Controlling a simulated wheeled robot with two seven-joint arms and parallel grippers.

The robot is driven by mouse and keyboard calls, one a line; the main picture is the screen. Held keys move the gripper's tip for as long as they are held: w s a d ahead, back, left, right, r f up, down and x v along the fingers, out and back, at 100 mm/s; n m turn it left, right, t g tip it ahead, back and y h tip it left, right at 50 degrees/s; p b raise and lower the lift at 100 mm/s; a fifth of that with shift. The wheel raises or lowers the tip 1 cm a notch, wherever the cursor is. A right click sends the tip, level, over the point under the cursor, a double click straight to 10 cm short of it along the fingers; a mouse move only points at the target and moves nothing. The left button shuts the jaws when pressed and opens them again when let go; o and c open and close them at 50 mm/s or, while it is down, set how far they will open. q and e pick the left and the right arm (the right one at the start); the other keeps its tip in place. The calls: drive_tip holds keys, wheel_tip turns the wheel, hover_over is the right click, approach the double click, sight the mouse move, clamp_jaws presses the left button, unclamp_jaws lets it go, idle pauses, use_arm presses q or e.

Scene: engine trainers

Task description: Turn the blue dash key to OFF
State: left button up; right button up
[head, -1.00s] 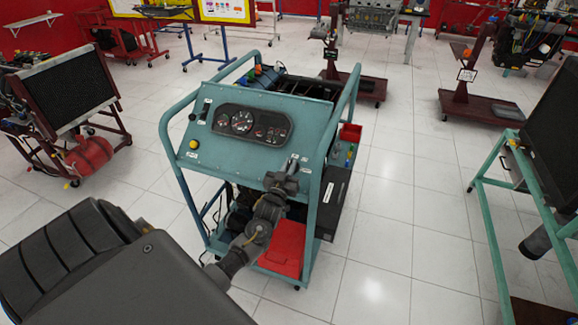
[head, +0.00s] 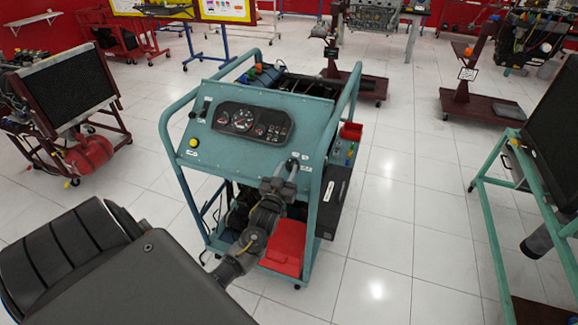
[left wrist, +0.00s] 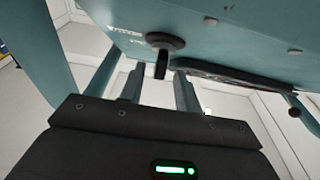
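The blue-teal dash panel (head: 220,155) stands on a wheeled frame in the middle of the head view. Its key switch, a black round base with a dark key (left wrist: 161,66), sticks out of the panel in the left wrist view. My left gripper (head: 290,166) is at the panel's lower right corner and hides most of the key in the head view. In the left wrist view my left gripper (left wrist: 159,78) is open, and the key shows between its two fingertips, with a gap on each side. My right gripper is not in view.
The dash has a gauge cluster (head: 250,123) and a yellow button (head: 193,143). A red box (head: 284,246) sits low in the frame. A radiator stand (head: 75,95) is at left and a green-framed stand (head: 487,215) at right. The floor between is clear.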

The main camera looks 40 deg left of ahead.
use_arm(q)
drive_tip(key=b+v, duration=0.1)
drive_tip(key=v, duration=0.6)
drive_tip(key=shift+s, duration=0.4)
drive_tip(key=shift+d, duration=0.1)
drive_tip(key=s+d+f+m+g+h, duration=0.1)
drive_tip(key=s+d+f+g+h, duration=0.15)
drive_tip(key=f, duration=0.85)
drive_tip(key=s+d+f+m+g+h, duration=0.1)
drive_tip(key=s+d+f+m+g, duration=0.2)
drive_tip(key=f, duration=0.7)
drive_tip(key=s+d+f+g+h, duration=0.1)
drive_tip(key=s+f+g, duration=0.25)
drive_tip(key=f, duration=0.75)
drive_tip(key=s+d+f+m+g, duration=0.1)
drive_tip(key=s+d+f+g, duration=0.1)
drive_tip(key=s+f, duration=0.4)
drive_tip(key=s+d+f+g+h, duration=0.1)
drive_tip(key=s+d+f+g, duration=0.2)
drive_tip(key=s, duration=1.4)
drive_tip(key=s+d+f+m+g+h, duration=0.1)
drive_tip(key=s+d+f+g, duration=0.2)
drive_tip(key=s+f, duration=0.6)
drive_tip(key=shift+s+f+m+g, duration=0.3)
drive_tip(key=shift+s, duration=0.85)
